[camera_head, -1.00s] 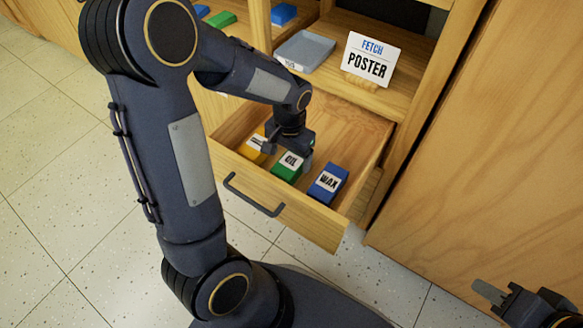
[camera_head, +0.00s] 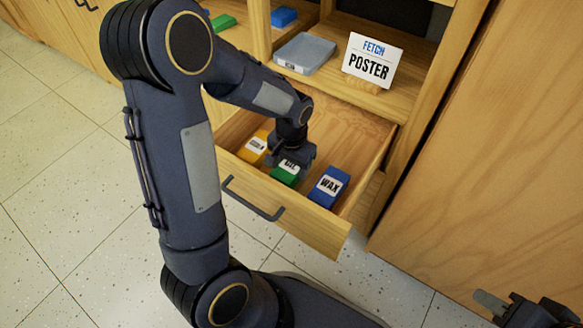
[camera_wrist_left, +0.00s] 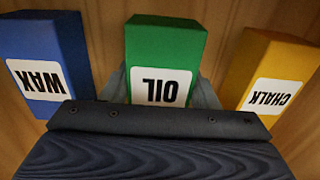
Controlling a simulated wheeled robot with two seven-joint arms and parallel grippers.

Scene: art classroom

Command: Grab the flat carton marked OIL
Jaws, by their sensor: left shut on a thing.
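The green carton marked OIL (camera_head: 285,173) lies in the open drawer (camera_head: 270,192), between a yellow carton and a blue carton. My left gripper (camera_head: 291,158) is down over the OIL carton and shut on it, hiding part of its top and label. In the left wrist view the OIL carton (camera_wrist_left: 163,55) stands in the middle, with grey finger parts showing at both its sides. My right gripper (camera_head: 505,306) is at the bottom right corner, cut off by the frame edge, away from the drawer.
In the drawer, the blue WAX carton (camera_head: 329,187) lies right of the OIL carton and the yellow CHALK carton (camera_head: 256,147) left of it. On the shelf above stand a grey tray (camera_head: 305,53) and a sign reading FETCH POSTER (camera_head: 371,62). The drawer's back right is bare.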

